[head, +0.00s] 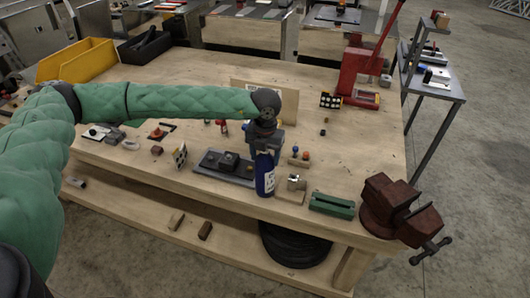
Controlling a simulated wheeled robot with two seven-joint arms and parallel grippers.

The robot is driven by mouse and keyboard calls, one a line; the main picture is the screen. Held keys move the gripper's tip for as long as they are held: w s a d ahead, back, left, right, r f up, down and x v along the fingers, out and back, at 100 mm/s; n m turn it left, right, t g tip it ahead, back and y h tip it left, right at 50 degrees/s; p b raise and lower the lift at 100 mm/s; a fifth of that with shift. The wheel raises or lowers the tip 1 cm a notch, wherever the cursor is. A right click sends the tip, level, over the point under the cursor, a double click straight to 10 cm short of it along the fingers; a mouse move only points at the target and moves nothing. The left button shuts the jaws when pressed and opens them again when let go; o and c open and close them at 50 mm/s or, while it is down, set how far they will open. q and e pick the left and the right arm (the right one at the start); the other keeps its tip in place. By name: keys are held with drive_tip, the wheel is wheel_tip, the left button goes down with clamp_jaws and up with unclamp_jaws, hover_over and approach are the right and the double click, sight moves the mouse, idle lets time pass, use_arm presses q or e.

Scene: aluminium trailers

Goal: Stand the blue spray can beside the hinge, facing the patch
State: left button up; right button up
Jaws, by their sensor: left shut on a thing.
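My left gripper (264,146) points down over the front part of the wooden workbench (340,138). It is shut on the upper part of the blue spray can (265,180), which is upright with a white label mark on its side. The can's base is near the bench's front edge; I cannot tell whether it touches the top. A dark fixture on a flat plate (223,167) lies just left of the can. A small metal piece on a wooden block (294,184) stands just right of it. I cannot make out for sure which piece is the hinge or the patch.
A green block (332,205) and a dark red vise (398,208) are at the front right. A red press (358,77) stands at the back right, a yellow bin (78,61) at the back left. A checkered marker (180,155) stands left of the plate. Bare wood lies behind the green block.

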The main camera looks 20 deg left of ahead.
use_arm(q)
drive_tip(key=shift+f, duration=0.15)
drive_tip(key=shift+f, duration=0.1)
idle(0.4)
drive_tip(key=o, duration=1.6)
